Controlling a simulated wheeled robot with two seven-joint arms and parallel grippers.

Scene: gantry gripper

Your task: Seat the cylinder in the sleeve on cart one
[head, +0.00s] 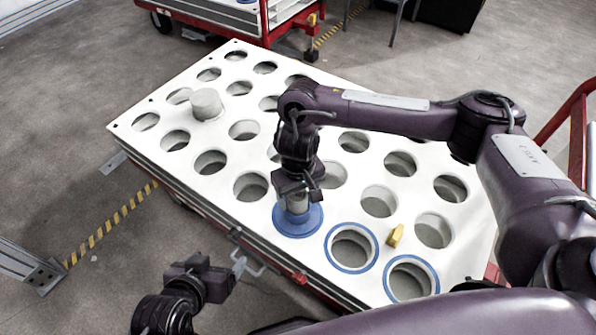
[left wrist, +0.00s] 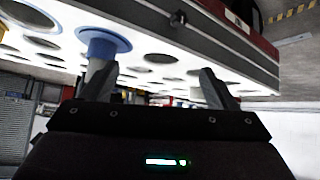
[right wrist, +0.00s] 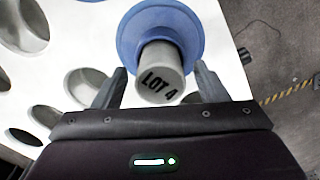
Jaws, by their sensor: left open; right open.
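A grey cylinder marked "LOT 4" (right wrist: 160,88) stands upright in a blue flanged collar (head: 308,222) on the white cart top (head: 225,110). The collar also shows in the left wrist view (left wrist: 103,42). My right gripper (head: 298,192) is over the cylinder and open. In the right wrist view the cylinder's end shows between its fingers (right wrist: 160,80), with gaps on both sides. My left gripper (head: 240,266) is open and empty, beside the cart's near left edge. I cannot tell how deep the cylinder sits in the collar.
Another grey cylinder (head: 207,104) stands up from the cart's far left part. Two blue-rimmed holes (head: 352,248) (head: 411,280) are to the right of the collar, with a small yellow block (head: 396,236) near them. Several plain holes fill the top. A red cart (head: 262,20) stands behind.

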